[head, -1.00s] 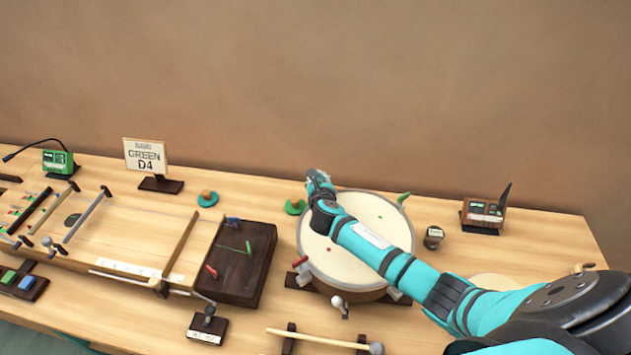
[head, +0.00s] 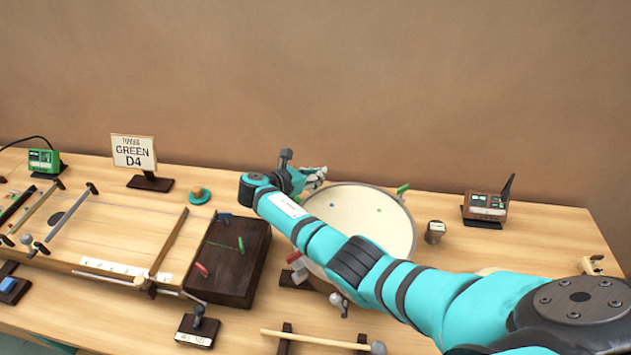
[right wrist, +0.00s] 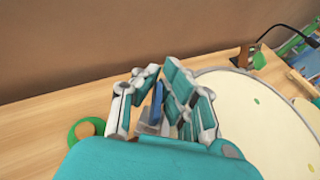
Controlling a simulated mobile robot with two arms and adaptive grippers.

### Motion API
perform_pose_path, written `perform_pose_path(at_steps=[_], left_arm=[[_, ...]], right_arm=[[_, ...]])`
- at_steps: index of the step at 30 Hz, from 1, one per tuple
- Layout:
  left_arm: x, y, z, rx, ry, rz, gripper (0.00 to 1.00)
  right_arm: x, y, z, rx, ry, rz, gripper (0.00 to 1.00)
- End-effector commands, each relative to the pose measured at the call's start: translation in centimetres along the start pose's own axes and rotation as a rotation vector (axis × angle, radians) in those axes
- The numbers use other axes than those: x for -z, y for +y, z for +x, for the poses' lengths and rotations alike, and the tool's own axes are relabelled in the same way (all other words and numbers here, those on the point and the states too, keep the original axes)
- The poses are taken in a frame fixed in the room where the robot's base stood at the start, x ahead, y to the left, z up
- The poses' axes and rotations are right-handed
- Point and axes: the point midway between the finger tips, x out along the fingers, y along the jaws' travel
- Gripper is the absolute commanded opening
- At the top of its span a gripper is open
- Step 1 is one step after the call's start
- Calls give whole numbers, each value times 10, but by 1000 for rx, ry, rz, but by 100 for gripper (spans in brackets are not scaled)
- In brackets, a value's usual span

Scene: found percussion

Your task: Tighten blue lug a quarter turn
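The cream-headed drum (head: 370,210) stands right of centre on the table, also at the right of the right wrist view (right wrist: 250,105). A blue lug (right wrist: 156,103) shows between the fingers of my right gripper (right wrist: 161,68) in the right wrist view. The fingertips are close together, but I cannot tell whether they press on it. In the head view my right gripper (head: 316,176) is at the drum's far left rim, and I cannot make out the blue lug there. A green lug (head: 403,189) is at the far right rim. My left gripper is out of view.
A green disc with a brown knob (right wrist: 86,129) sits left of my gripper in the right wrist view. A dark wooden block (head: 235,262) with coloured pegs stands left of the drum. A small radio-like box (head: 484,206) is at the right. A mallet (head: 315,339) lies in front.

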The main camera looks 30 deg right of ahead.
Motion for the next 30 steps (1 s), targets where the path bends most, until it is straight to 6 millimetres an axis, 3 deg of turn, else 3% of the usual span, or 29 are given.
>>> perform_pose_path(at_steps=[1,3,10,29,30], left_arm=[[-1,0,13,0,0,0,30],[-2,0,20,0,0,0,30],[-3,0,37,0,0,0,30],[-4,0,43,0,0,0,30],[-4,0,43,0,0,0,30]], right_arm=[[7,0,2,30,2,13,0],[6,0,2,71,2,29,0],[5,-3,1,164,3,65,0],[3,-4,0,207,5,81,0],[3,-4,0,207,5,81,5]])
